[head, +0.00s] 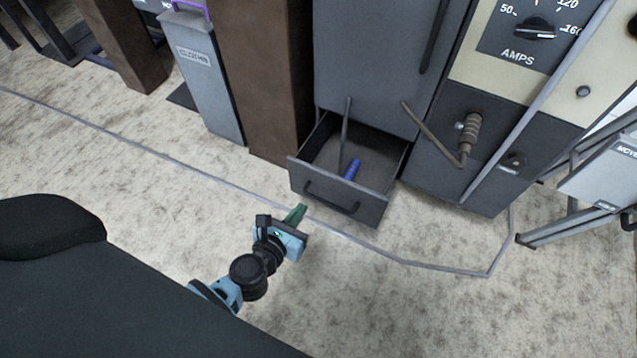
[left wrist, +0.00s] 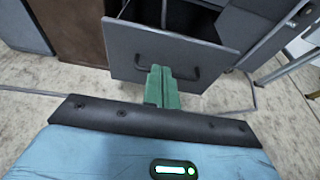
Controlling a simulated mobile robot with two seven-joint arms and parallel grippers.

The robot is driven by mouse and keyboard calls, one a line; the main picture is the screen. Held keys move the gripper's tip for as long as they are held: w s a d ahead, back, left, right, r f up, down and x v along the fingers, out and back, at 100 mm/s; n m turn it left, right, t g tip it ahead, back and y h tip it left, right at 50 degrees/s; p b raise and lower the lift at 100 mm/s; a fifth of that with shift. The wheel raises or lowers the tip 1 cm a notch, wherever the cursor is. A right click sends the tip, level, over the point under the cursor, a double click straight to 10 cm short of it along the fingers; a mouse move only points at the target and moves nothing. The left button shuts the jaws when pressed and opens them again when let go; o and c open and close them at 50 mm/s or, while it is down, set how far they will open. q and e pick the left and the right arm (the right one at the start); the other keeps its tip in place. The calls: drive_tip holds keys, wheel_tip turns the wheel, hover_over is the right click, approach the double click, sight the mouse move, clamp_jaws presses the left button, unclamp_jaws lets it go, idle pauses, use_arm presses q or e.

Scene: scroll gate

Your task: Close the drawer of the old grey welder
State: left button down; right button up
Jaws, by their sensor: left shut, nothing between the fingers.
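The grey welder (head: 365,60) stands at the top middle and right of the head view, with an AMPS dial panel (head: 530,35). Its low drawer (head: 335,200) is pulled out, and a blue-handled item (head: 352,170) lies inside. The drawer front with its dark bar handle also shows in the left wrist view (left wrist: 190,59). My left gripper (head: 297,213) is shut and empty, just in front of the drawer front. My right gripper is not in view.
A brown post (head: 262,80) and a grey bin (head: 207,85) stand left of the drawer. A cable (head: 480,165) hangs on the welder front. A grey folding stand (head: 605,180) is at the right. The pale floor (head: 430,310) in front is clear except for a thin grey line.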

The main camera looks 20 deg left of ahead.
use_arm(q)
drive_tip(key=b, duration=0.2)
approach(324, 177)
drive_tip(key=x, duration=0.5)
drive_tip(key=shift+s+f, duration=0.1)
drive_tip(key=shift+f, duration=0.05)
drive_tip(key=shift+w, duration=0.85)
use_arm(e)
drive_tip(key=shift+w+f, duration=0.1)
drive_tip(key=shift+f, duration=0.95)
